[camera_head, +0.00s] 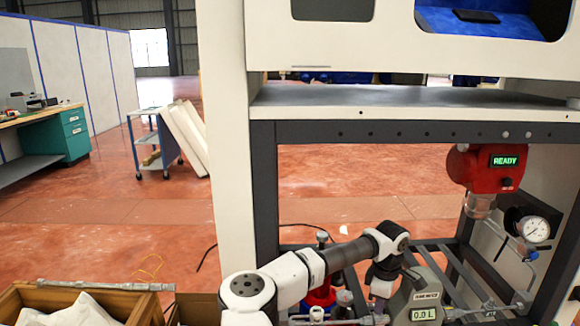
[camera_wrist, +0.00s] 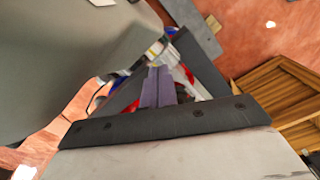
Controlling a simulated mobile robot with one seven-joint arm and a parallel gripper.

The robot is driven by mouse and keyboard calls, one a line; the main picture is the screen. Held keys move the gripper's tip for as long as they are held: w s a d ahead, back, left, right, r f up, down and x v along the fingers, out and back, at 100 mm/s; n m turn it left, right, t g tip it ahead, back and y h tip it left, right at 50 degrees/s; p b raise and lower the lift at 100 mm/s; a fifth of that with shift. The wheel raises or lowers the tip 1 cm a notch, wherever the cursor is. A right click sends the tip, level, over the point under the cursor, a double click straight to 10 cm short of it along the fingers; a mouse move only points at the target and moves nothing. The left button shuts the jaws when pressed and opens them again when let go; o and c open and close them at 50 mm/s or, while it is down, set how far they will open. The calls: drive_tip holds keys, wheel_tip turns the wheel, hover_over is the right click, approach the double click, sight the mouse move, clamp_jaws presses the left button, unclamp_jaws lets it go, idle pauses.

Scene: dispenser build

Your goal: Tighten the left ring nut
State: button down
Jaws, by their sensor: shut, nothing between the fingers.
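My gripper (camera_wrist: 158,72) is shut with nothing between its fingers in the wrist view. Its tips are close to a smooth grey-green body that fills the left of that view. In the head view a grey-green flow meter (camera_head: 404,303) with a "0.0 L" display sits low in the frame, with a metal pipe on each side. My wrist hangs down just left of the meter, and the fingertips are hard to make out there. I cannot clearly pick out the left ring nut in either view; small metal, red and blue parts show behind the fingers.
A red dispenser head (camera_head: 484,168) reading "READY" hangs at the right beside a pressure gauge (camera_head: 535,230). A dark frame post (camera_head: 264,200) stands behind my arm. A red pump-like part (camera_head: 318,298) is left of the meter. A wooden crate (camera_head: 40,292) stands at lower left.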

drive_tip(key=shift+f, duration=0.35)
drive_tip(key=shift+s+f, duration=0.1)
drive_tip(key=shift+s, duration=0.45)
idle(0.5)
drive_tip(key=shift+w+r+p, duration=0.15)
drive_tip(key=shift+r+p, duration=0.2)
drive_tip(key=shift+r, duration=0.35)
drive_tip(key=shift+r, duration=0.2)
wheel_tip(320, 180, up, 6)
drive_tip(key=p, duration=0.3)
drive_tip(key=shift+f+p, duration=0.1)
drive_tip(key=shift+p, duration=0.25)
drive_tip(key=shift+f, duration=0.1)
